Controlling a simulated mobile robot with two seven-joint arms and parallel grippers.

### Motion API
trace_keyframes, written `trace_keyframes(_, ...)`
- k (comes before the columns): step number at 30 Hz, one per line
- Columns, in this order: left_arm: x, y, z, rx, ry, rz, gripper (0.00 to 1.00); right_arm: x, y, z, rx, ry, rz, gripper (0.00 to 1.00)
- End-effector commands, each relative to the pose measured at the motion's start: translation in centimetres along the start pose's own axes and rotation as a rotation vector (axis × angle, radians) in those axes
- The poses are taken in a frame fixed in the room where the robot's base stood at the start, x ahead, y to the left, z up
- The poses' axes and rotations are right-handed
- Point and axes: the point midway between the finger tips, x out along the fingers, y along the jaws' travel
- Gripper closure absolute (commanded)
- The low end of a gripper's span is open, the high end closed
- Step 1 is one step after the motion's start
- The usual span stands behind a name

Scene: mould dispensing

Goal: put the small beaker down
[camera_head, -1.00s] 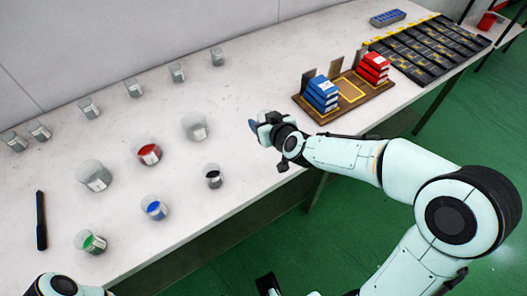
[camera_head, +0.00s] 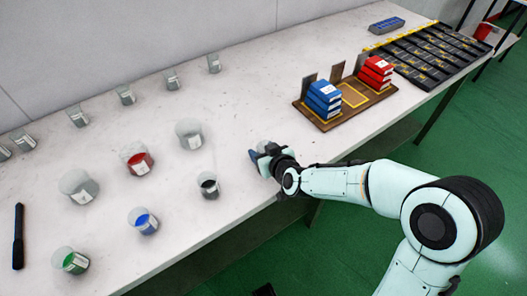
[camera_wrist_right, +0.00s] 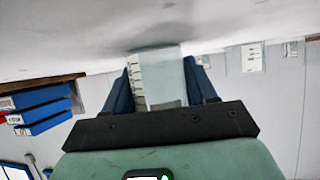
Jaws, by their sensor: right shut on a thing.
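My right gripper (camera_head: 261,152) is low over the table's front part, left of the box rack. In the right wrist view its blue fingers (camera_wrist_right: 160,85) are shut on a small clear beaker (camera_wrist_right: 158,75) with graduation marks. The beaker's base end is at or very close to the white tabletop (camera_wrist_right: 60,42), with a dark shadow there; I cannot tell if it touches. In the head view the beaker is mostly hidden by the gripper. My left gripper is not in view.
Left of my gripper stand a dark-filled beaker (camera_head: 209,186), an empty beaker (camera_head: 189,134), a red one (camera_head: 138,160), a blue one (camera_head: 143,221) and a green one (camera_head: 73,261). A wooden rack (camera_head: 312,116) holds blue and red boxes. Table between is clear.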

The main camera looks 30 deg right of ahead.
Motion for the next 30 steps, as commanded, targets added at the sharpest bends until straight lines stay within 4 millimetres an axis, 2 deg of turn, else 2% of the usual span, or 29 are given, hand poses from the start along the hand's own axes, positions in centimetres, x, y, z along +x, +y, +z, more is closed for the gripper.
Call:
trace_keyframes(3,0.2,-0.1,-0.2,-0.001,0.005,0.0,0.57,0.1,0.0,0.2,0.0,0.0,0.0,0.75)
trace_keyframes(4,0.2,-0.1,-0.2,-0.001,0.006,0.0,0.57,0.1,0.0,0.2,0.0,0.0,0.0,0.34)
trace_keyframes(6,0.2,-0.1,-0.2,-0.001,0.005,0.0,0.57,0.1,0.0,0.1,0.0,0.0,0.0,0.18)
trace_keyframes(17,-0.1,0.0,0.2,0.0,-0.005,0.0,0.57,-0.2,0.0,-0.1,0.0,0.001,0.0,0.18)
trace_keyframes(20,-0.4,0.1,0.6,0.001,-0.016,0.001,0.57,-1.6,0.0,-0.2,0.0,0.002,0.0,0.18)
trace_keyframes(30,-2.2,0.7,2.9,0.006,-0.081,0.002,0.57,-8.9,0.1,-0.3,0.0,0.003,0.002,0.18)
